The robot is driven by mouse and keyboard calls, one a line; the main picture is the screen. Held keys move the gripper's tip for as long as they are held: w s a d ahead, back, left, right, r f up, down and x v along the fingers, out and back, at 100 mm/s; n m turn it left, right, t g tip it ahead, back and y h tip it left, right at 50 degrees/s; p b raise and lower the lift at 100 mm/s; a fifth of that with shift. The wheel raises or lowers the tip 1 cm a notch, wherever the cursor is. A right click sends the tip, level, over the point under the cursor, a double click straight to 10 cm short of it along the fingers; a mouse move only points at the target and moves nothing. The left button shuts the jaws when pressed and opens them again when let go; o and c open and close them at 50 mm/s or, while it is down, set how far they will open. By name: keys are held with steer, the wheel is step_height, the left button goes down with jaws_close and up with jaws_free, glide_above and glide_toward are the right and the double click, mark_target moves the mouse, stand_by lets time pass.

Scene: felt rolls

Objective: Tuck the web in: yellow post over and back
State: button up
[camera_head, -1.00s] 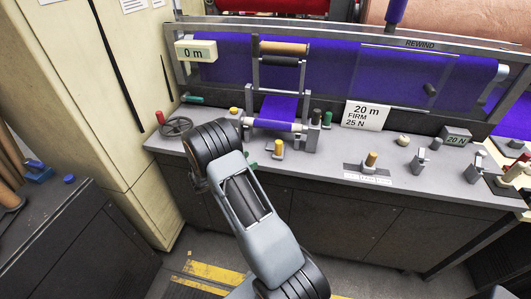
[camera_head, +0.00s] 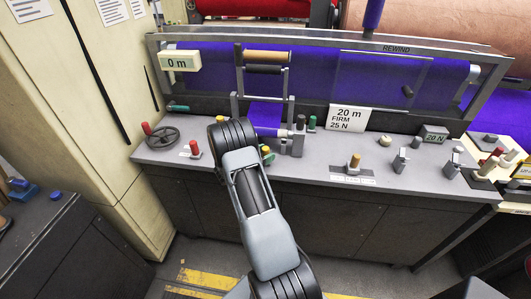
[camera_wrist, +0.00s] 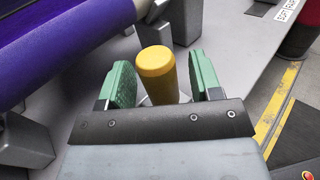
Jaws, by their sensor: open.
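The yellow post (camera_wrist: 157,72) stands between the two green finger pads of my gripper (camera_wrist: 157,84) in the wrist view. The gripper is open, with a gap seen on the post's right; contact on its left is unclear. In the head view my arm hides most of the gripper, and a yellow top (camera_head: 265,150) shows just right of the arm. The purple web (camera_head: 265,112) comes down to a roller at the counter, partly behind my arm. A purple roll (camera_wrist: 70,40) fills the upper left of the wrist view.
A red-topped post (camera_head: 194,148) and a handwheel (camera_head: 163,138) stand left of my arm. Dark and green knobs (camera_head: 312,122) stand right of the roller. A wooden-topped post (camera_head: 354,161) and metal brackets are farther right. The counter between is clear.

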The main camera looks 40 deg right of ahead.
steer(key=shift+d, duration=0.15)
jaws_close()
stand_by(0.5)
